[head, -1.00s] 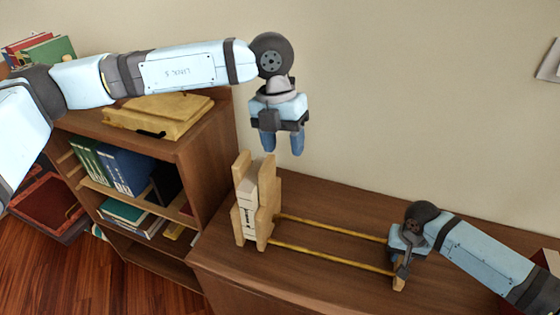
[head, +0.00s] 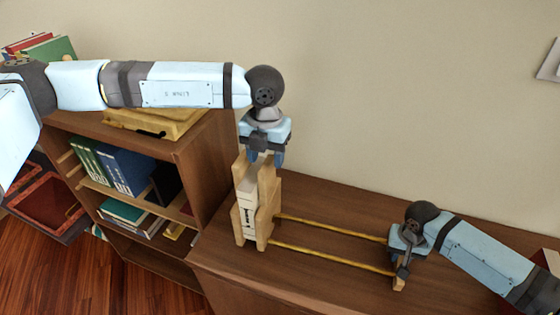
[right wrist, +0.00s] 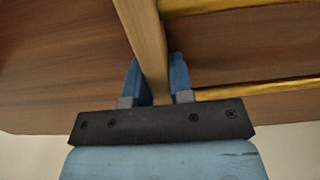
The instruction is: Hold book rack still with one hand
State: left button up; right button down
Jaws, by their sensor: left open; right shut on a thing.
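The book rack (head: 330,226) stands on the brown cabinet top. It has wooden ends joined by two yellow rods. A pale book (head: 248,208) with dark spine lettering stands upright in its left end. My left gripper (head: 265,158) is open at the top of that left end, pointing down, its fingertips partly hidden by the rack and book. My right gripper (head: 399,278) is shut on the rack's right end. In the right wrist view the two blue fingers (right wrist: 157,80) sit on either side of the wooden end piece, with the yellow rods to the right.
A bookshelf (head: 190,150) with several books stands left of the cabinet (head: 320,275). A yellow object (head: 150,124) lies on its top. The wall (head: 400,100) is behind. The cabinet top between the rods is clear.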

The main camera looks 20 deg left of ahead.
aim_at(267, 163)
pick_arm(q)
jog(key=shift+f, duration=1.55)
jog(key=shift+c, duration=0.2)
grip_shut()
